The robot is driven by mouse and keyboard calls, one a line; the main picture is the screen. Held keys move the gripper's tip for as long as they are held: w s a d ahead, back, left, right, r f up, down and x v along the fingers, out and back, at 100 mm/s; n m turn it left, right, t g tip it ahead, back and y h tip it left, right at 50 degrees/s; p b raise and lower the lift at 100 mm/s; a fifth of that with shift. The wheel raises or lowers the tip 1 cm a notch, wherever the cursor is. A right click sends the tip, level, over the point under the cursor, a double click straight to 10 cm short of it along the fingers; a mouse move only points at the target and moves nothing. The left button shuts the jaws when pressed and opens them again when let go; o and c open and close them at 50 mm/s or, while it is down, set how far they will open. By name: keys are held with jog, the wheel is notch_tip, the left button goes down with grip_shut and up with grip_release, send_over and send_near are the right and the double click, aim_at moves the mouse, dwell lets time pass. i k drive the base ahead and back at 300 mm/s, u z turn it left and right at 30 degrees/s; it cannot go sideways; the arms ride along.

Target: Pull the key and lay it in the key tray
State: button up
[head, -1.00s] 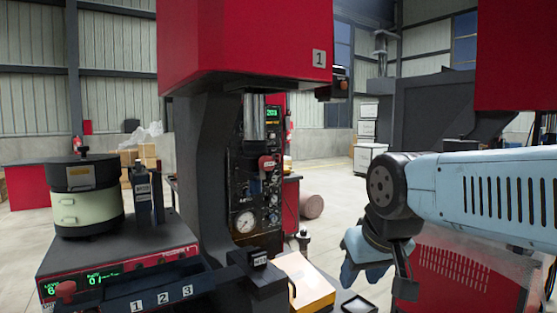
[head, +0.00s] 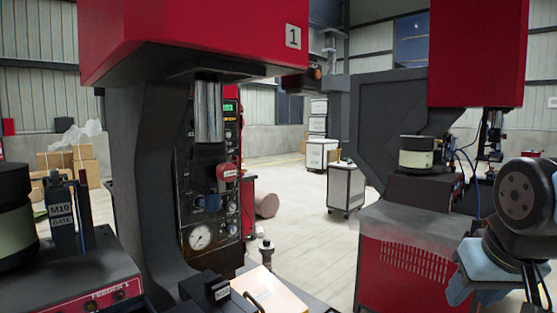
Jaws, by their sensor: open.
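A red part (head: 227,172) sticks out from the dark control panel (head: 187,215), above a round white gauge. It may hold the key; the key itself is too small to make out. A dark blue part (head: 207,203) sits just below and left of it. No key tray can be made out in the head view. My gripper (head: 488,293) is at the lower right edge, partly cut off by the frame, with its jaws open and nothing seen between them. It is well to the right of the panel and apart from it.
The red press head marked 1 (head: 200,35) overhangs the panel, with its dark column (head: 145,180) at left. A feeder (head: 85,280) stands at lower left. A cream board (head: 270,300) lies at bottom centre.

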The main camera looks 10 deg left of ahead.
aim_at(234, 159)
jog(key=u, duration=0.85)
jog(key=i, duration=0.1)
jog(key=z, duration=2.1)
jog(key=k, duration=0.8)
jog(key=u, duration=0.75)
jog(key=i, duration=1)
jog(key=u, duration=0.15)
